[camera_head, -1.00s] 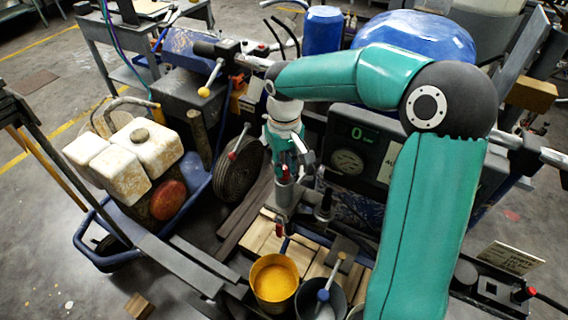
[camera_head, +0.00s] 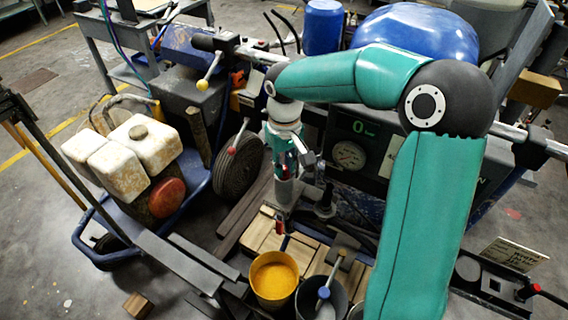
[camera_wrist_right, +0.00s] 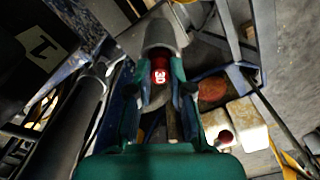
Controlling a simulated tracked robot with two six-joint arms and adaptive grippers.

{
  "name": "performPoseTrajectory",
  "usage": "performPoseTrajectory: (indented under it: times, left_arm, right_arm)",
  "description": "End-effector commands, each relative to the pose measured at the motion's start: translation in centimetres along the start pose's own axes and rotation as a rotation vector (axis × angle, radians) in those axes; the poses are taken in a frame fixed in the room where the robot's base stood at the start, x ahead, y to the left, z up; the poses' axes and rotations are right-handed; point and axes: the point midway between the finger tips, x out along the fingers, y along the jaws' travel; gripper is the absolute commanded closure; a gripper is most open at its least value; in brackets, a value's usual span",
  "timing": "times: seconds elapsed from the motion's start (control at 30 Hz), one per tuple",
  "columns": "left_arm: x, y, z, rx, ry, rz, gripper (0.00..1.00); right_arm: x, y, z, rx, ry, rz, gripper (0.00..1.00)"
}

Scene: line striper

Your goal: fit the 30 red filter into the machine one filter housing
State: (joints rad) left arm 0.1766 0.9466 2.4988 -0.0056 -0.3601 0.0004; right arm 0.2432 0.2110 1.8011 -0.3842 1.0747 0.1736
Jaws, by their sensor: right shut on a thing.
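The red filter (camera_wrist_right: 160,76), marked 30, is between the fingers of my right gripper (camera_wrist_right: 158,95) in the right wrist view. My right gripper is shut on it. In the head view my right gripper (camera_head: 283,165) points down at the middle, and only a sliver of red shows at its fingers. The grey filter housing (camera_wrist_right: 160,36) is straight ahead of the filter in the right wrist view. In the head view the grey housing (camera_head: 288,190) is just below the fingers. I cannot tell how far the filter is inside it. My left gripper is not in view.
A yellow paint bucket (camera_head: 274,281) and a dark bucket (camera_head: 321,298) stand in front of the housing. A round gauge (camera_head: 348,155) is to its right, and a ribbed wheel (camera_head: 238,165) to its left. White tanks (camera_head: 150,142) sit farther left.

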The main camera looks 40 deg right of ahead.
Motion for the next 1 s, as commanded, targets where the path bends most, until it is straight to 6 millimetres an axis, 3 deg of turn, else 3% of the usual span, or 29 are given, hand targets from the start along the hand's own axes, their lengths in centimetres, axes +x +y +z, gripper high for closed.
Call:
performPoseTrajectory:
  times: [0.17,0.2,0.37,0.6,0.7,1.0]
  left_arm:
    - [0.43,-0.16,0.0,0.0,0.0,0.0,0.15]
    - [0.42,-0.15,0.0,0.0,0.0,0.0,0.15]
    - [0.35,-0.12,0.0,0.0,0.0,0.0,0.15]
    - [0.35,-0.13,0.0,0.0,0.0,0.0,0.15]
    - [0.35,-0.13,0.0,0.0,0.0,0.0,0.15]
    - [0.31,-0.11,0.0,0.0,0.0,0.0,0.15]
  right_arm:
    - [0.58,0.01,0.0,0.0,0.0,0.0,1.0]
    - [0.57,0.01,0.0,0.0,0.0,0.0,0.79]
    - [0.48,0.01,0.0,0.0,0.0,0.0,0.52]
    - [0.48,0.01,0.0,0.0,0.0,0.0,0.5]
    - [0.48,0.01,0.0,0.0,0.0,0.0,0.34]
    - [0.42,0.01,0.0,0.0,0.0,0.0,0.34]
